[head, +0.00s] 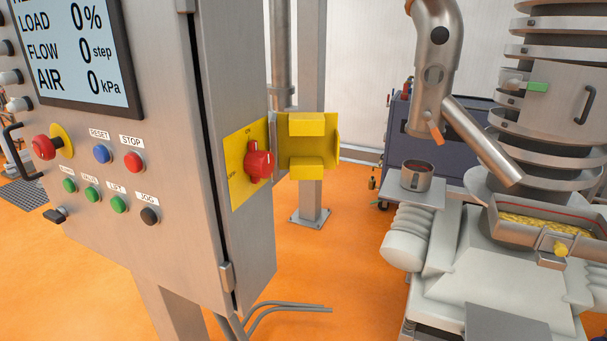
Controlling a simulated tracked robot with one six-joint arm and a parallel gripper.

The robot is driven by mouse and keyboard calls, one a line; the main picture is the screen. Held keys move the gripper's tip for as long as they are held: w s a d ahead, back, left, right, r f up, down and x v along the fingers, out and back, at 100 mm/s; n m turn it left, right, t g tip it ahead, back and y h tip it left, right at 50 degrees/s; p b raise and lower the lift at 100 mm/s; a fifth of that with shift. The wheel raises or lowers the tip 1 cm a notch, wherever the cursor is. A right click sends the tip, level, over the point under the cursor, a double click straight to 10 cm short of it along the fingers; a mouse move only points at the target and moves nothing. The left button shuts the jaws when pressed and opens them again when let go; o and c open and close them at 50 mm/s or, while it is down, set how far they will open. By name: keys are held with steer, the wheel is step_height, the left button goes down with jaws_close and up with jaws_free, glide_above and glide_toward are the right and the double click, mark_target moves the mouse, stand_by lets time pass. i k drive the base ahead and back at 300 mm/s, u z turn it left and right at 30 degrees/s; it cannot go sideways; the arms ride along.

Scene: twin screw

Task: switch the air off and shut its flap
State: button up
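A red rotary switch (259,164) sits on a yellow plate (237,192) on the right side of the grey control cabinet. Its handle points up, towards a small label at the top of the plate that seems to read ON. Another small label, hard to read, is at the plate's left. A yellow flap (307,145) with raised blocks at top and bottom stands swung open to the right of the plate, so the switch is uncovered. The screen (70,50) reads AIR 0 kPa. My gripper is not in view.
The cabinet front carries a red emergency knob (45,147) and several push buttons. Behind the flap stands a grey post (311,200). A large machine (470,250) with a slanted metal pipe (480,140) fills the right. Orange floor (340,270) lies open between, with cables by the cabinet.

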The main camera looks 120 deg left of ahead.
mark_target(258, 164)
steer(key=z, duration=0.05)
steer(key=i, duration=0.15)
steer(key=u, duration=4.35)
steer(key=i, duration=0.3)
steer(key=z, duration=0.15)
